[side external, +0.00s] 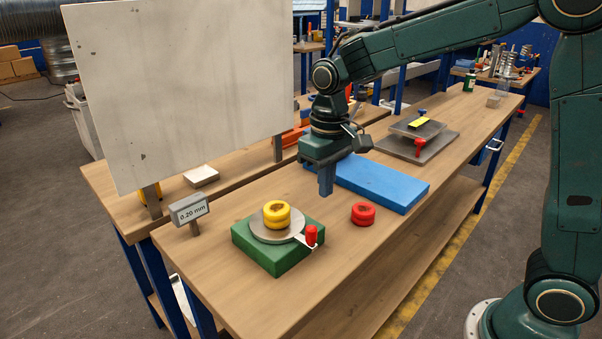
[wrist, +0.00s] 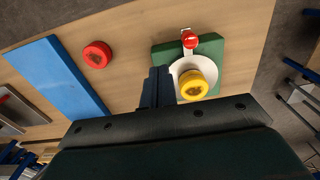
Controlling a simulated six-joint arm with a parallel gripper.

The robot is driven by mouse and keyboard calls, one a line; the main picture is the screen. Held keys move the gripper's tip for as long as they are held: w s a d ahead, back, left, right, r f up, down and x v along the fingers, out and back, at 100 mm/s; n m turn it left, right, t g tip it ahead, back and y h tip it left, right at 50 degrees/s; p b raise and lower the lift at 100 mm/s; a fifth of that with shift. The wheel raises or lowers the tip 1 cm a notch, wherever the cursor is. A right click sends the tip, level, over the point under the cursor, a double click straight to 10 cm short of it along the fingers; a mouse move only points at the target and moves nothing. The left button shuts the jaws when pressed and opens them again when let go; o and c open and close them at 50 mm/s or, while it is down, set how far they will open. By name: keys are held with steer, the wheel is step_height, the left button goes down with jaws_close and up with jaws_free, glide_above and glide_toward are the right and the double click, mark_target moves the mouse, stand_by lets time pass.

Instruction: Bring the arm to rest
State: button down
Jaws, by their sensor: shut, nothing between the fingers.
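My gripper (side external: 326,182) hangs from my green arm above the wooden bench, fingers pointing down. Its fingers are together with nothing between them; the wrist view shows them as one dark block (wrist: 158,88). In the side view it is above the bench between the yellow ring stack and the blue pad, touching neither. The yellow rings (side external: 277,214) sit on a round metal plate (side external: 262,238) on a green block (side external: 270,262). They also show in the wrist view (wrist: 193,85). A red ring stack (side external: 363,213) stands apart on the bench, right of the green block.
A blue pad (side external: 375,184) lies behind the red rings. A grey plate fixture (side external: 416,142) with a red knob is farther back. Bare bench lies in front of the red rings.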

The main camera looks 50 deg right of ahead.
steer(key=s+d+r+t, duration=0.2)
steer(key=s+r, duration=0.1)
steer(key=s, duration=0.7)
steer(key=s+d+r+t, duration=0.3)
steer(key=s, duration=0.8)
steer(key=shift+s+r+t, duration=0.15)
steer(key=shift+r+t, duration=0.1)
steer(key=shift+t, duration=0.05)
stand_by(1.3)
